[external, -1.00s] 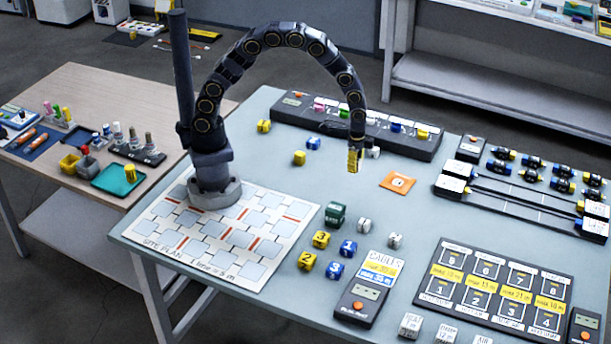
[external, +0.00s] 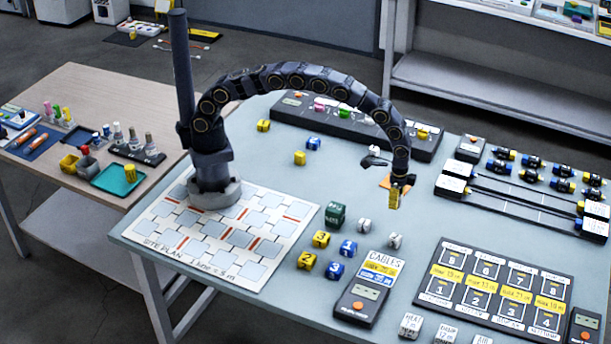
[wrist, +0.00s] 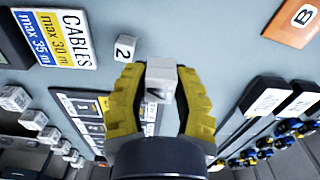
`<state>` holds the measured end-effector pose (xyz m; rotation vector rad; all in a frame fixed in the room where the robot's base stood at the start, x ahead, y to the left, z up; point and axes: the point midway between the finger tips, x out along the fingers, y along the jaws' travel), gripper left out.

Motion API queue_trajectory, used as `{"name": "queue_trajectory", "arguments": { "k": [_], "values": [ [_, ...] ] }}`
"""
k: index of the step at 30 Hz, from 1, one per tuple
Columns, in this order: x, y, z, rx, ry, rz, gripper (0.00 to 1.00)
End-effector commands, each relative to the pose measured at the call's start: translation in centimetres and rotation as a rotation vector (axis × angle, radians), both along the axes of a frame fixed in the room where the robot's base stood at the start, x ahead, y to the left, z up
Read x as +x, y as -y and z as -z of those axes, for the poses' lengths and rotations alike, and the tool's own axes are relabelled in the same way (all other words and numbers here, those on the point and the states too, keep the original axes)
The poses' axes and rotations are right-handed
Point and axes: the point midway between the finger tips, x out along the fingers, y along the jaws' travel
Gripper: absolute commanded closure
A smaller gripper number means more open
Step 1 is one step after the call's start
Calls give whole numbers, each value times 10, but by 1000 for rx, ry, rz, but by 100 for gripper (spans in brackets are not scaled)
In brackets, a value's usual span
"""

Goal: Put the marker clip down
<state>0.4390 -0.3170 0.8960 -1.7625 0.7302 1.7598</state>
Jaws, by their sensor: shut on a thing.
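The marker clip (wrist: 161,75) appears as a small pale grey block with a dark notch, between my fingertips in the wrist view. My gripper (external: 394,200) has yellow ribbed fingers and is shut on it; the fingers also show in the wrist view (wrist: 160,92). In the external view the clip is too small and covered to make out. My gripper points down above the blue-grey table (external: 440,215), in front of the orange card (external: 384,183), and covers part of that card. The exact height above the table is hard to tell.
A white cube marked 2 (wrist: 126,48) lies close by; the external view shows it (external: 394,240) just below my gripper. The CABLES sign (external: 380,268), black numbered board (external: 470,262) and sensor rails (external: 510,195) surround this area. Bare table lies right of my gripper.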

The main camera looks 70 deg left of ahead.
Motion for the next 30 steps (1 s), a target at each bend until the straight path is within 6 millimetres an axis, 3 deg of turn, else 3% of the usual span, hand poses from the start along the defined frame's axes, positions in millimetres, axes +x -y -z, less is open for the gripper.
{"name": "queue_trajectory", "arguments": {
  "k": [13,30],
  "values": [
    [33,24,47,1,0,1,94],
    [44,33,61,0,0,2,94]
  ]
}}
